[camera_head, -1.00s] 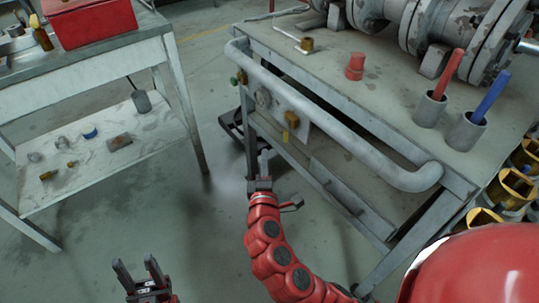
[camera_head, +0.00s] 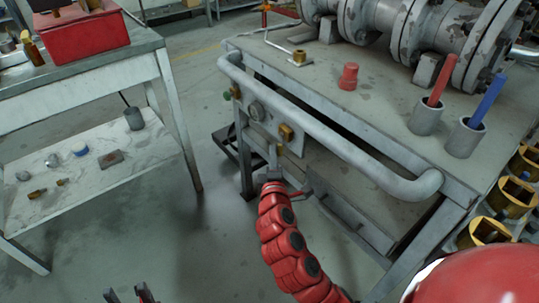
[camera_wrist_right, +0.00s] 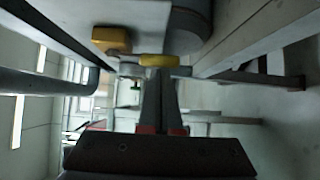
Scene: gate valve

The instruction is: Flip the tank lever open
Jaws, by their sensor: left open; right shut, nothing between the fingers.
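A yellow lever-like handle (camera_head: 286,133) sits on the grey panel on the cart's side, below the long tube rail. The right wrist view shows two yellow pieces, one at upper left (camera_wrist_right: 110,38) and one (camera_wrist_right: 158,60) at the tips of my right gripper. I cannot tell which is the tank lever. My right gripper (camera_head: 271,158) is shut and empty, pointing up at the panel just below the handle. In the wrist view its fingers (camera_wrist_right: 160,75) reach that second yellow piece; contact is unclear. My left gripper (camera_head: 128,294) is open at the bottom edge, mostly cut off.
The cart's tube rail (camera_head: 330,145) runs in front of the panel, above my right gripper. A round gauge (camera_head: 256,110) and green knob (camera_head: 227,97) are beside the handle. A flanged pipe (camera_head: 400,25) lies on the cart. A white workbench (camera_head: 90,115) stands at left, with open floor between.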

